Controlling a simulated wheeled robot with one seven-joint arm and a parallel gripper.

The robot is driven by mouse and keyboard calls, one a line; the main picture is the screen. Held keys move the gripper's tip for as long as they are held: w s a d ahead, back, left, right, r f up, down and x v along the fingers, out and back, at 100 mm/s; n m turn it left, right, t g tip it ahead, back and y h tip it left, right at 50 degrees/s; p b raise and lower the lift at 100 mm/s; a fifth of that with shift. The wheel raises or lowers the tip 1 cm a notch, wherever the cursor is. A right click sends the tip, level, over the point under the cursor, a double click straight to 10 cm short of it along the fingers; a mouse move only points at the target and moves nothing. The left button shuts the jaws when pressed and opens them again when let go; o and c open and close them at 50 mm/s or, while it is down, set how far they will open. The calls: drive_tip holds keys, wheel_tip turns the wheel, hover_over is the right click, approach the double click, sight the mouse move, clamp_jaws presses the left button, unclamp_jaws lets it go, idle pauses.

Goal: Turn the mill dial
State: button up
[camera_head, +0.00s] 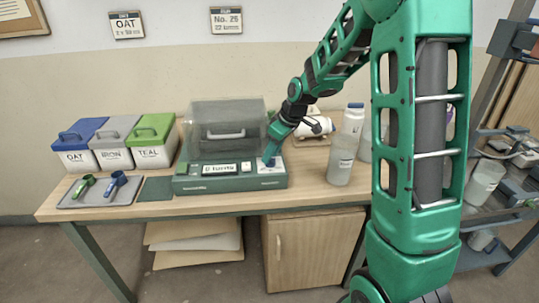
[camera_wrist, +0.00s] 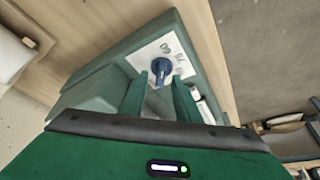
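The mill (camera_head: 230,182) is a green-based machine with a clear lid, standing on the wooden table. Its dial (camera_wrist: 161,66) is a dark blue knob on a white plate with printed numbers, partly readable as 75 and 60, in the wrist view. In the head view, my gripper (camera_head: 269,158) is over the right end of the mill and mostly hides the dial. In the wrist view, my gripper's (camera_wrist: 160,80) two green fingers are apart, with the dial showing in the gap at their tips. I cannot tell whether they touch it.
Lidded bins labelled OAT (camera_head: 76,160), IRON (camera_head: 114,157) and TEAL (camera_head: 152,155) stand left of the mill. A grey tray (camera_head: 75,204) with two scoops lies in front. A translucent cup (camera_head: 341,162) and a white bottle (camera_head: 353,121) stand right of my gripper.

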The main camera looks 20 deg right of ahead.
drive_tip(key=v, duration=1)
drive_tip(key=shift+s+d, duration=0.1)
drive_tip(key=s+d+f+m+g+h, duration=0.1)
drive_tip(key=s+d+m, duration=0.2)
drive_tip(key=s, duration=1.4)
drive_tip(key=s+d+f+m+g+h, duration=0.1)
drive_tip(key=s+d+m+g, duration=0.1)
drive_tip(key=s+m, duration=0.8)
drive_tip(key=s+d, duration=0.1)
drive_tip(key=s, duration=0.7)
drive_tip(key=shift+g, duration=0.3)
drive_tip(key=shift+f, duration=0.1)
